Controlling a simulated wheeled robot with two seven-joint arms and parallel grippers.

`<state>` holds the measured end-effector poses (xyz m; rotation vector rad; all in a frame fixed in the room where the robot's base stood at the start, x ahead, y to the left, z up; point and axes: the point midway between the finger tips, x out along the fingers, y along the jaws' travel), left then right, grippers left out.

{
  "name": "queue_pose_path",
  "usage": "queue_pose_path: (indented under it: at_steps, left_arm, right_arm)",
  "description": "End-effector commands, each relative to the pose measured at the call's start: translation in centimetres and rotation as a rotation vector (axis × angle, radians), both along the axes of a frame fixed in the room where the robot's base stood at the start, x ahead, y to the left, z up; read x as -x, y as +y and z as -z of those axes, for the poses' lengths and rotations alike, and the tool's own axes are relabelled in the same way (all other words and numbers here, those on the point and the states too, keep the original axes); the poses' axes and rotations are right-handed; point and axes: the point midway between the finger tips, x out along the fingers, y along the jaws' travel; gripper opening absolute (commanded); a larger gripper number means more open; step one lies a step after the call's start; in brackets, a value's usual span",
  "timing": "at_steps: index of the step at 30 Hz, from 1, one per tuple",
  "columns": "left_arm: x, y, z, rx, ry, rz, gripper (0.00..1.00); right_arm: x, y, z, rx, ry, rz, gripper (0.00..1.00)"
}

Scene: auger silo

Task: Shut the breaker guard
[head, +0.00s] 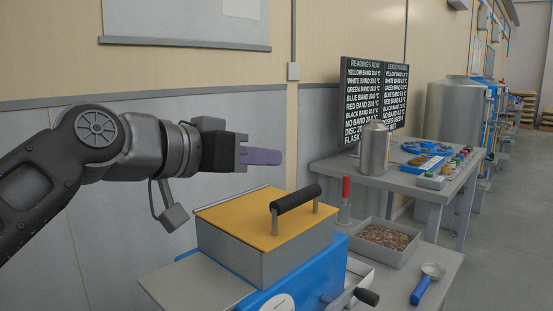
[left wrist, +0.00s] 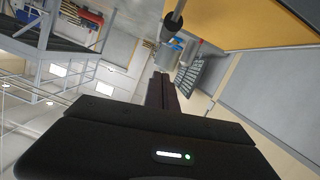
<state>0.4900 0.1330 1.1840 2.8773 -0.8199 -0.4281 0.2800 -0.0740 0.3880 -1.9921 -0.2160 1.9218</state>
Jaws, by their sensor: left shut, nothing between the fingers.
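The breaker guard (head: 255,215) is a box-like cover with an orange-yellow top, grey sides and a black bar handle (head: 296,198) on two posts. It sits over the blue machine body (head: 300,285), with its top nearly level; I cannot tell whether it is fully seated. My left gripper (head: 277,157) is shut and empty, its purple fingers pointing right, above the guard and apart from it. In the left wrist view, the shut fingers (left wrist: 161,82) show dark, with the orange top (left wrist: 235,22) and handle end beyond. My right gripper is out of view.
A tray of brown grains (head: 388,238), a blue-handled scoop (head: 427,284) and a red-topped stand (head: 345,205) are right of the machine. Behind are a metal flask (head: 374,150), a readings board (head: 375,95) and a second table (head: 400,178). Wall panels stand behind my left arm.

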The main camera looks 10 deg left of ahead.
Motion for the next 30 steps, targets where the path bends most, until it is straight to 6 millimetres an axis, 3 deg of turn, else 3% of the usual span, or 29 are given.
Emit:
queue_pose_path:
  at_steps: [3, 10, 26, 30]
  left_arm:
    - [2.2, 1.4, -0.6, -0.001, -0.003, -0.001, 0.0]
    - [4.6, 3.0, -1.2, -0.001, 0.0, 0.0, 0.0]
    - [4.9, 3.2, -1.4, -0.001, 0.002, 0.001, 0.0]
    - [4.9, 3.2, -2.7, 0.0, 0.001, 0.001, 0.0]
  right_arm:
    - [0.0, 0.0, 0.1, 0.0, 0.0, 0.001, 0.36]
    - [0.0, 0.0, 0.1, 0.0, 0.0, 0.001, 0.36]
    - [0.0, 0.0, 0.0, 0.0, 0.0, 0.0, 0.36]
    - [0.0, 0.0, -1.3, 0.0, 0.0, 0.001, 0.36]
